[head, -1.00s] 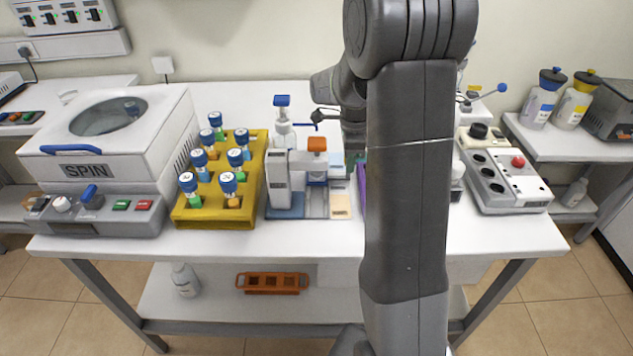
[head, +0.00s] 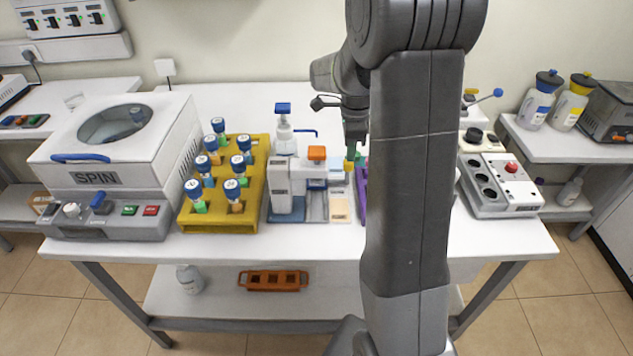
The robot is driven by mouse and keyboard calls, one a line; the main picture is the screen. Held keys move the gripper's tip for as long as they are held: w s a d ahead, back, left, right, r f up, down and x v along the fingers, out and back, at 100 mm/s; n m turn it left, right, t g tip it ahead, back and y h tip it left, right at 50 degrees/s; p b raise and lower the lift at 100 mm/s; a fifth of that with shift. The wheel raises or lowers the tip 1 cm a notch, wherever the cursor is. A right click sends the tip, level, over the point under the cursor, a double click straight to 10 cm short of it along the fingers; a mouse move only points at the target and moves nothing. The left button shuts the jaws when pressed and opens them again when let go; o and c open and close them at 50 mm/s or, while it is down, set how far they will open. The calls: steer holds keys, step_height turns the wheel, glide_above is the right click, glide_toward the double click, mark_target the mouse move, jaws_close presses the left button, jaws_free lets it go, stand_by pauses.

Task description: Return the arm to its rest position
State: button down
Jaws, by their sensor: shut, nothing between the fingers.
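My arm (head: 412,190) rises from the bottom of the head view through the middle of the picture and bends at the top. Its wrist points down behind the upright link. My gripper (head: 351,158) hangs over the back middle of the bench, just right of the small white device with the orange cap (head: 317,154). It is small and partly hidden by my arm. Its fingers are shut, with nothing seen held. A small yellow spot shows at its tip; I cannot tell what it is.
The white bench (head: 300,254) holds a SPIN centrifuge (head: 97,178), a yellow rack (head: 252,214) of blue-capped tubes, a clear bottle (head: 284,135) and a grey-white unit with a red button (head: 515,186). A purple item (head: 360,195) is partly behind my arm. The bench's front strip is clear.

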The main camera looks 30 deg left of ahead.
steer(key=shift+r+p, duration=0.35)
steer(key=shift+r, duration=0.35)
steer(key=shift+f, duration=0.1)
step_height(320, 180, down, 8)
steer(key=b, duration=0.6)
steer(key=shift+r, duration=0.2)
steer(key=shift+w+a+r, duration=0.1)
steer(key=shift+w+r, duration=0.05)
steer(key=shift+r, duration=0.15)
